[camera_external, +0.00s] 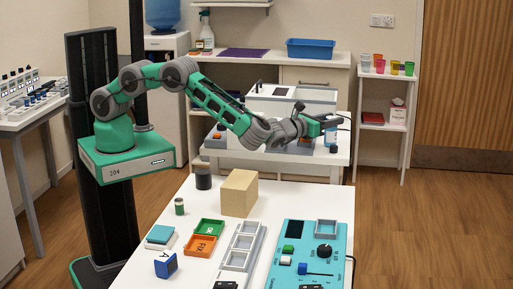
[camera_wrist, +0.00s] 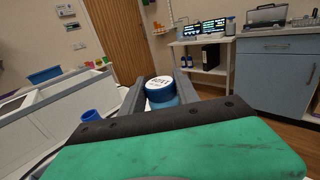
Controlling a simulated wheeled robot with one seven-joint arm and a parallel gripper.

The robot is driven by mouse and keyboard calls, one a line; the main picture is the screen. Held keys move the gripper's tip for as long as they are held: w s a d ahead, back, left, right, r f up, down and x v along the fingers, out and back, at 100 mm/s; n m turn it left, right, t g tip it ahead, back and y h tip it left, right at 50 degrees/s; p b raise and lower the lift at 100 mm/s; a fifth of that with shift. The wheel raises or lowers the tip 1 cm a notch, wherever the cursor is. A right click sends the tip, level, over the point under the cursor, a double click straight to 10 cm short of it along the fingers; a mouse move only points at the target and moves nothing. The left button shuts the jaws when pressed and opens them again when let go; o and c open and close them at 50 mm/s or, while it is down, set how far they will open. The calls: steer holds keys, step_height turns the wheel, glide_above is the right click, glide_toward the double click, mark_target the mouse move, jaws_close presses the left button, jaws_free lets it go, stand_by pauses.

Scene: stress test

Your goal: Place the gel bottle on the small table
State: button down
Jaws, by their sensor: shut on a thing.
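My gripper (camera_external: 328,123) is at the end of the outstretched arm, above the white table at the back in the external view. It is shut on a blue and white bottle (camera_external: 331,138), apparently the gel bottle, which hangs below the fingers. In the wrist view the bottle's white, lettered top (camera_wrist: 159,82) shows between the two fingers (camera_wrist: 160,92); its lower part is hidden by my gripper. A small white shelf table (camera_external: 386,127) stands to the right of the gripper with coloured cups on top. I cannot tell for sure which table is the small one.
The white back table (camera_external: 270,155) carries a large white box (camera_external: 290,100). The front table (camera_external: 310,205) holds a tan block (camera_external: 239,193), trays (camera_external: 202,246) and a turquoise panel (camera_external: 305,255). The wooden floor at right is clear.

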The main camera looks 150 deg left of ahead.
steer(key=shift+f, duration=0.2)
steer(key=c, duration=0.9)
jaws_free()
steer(key=shift+r, duration=0.1)
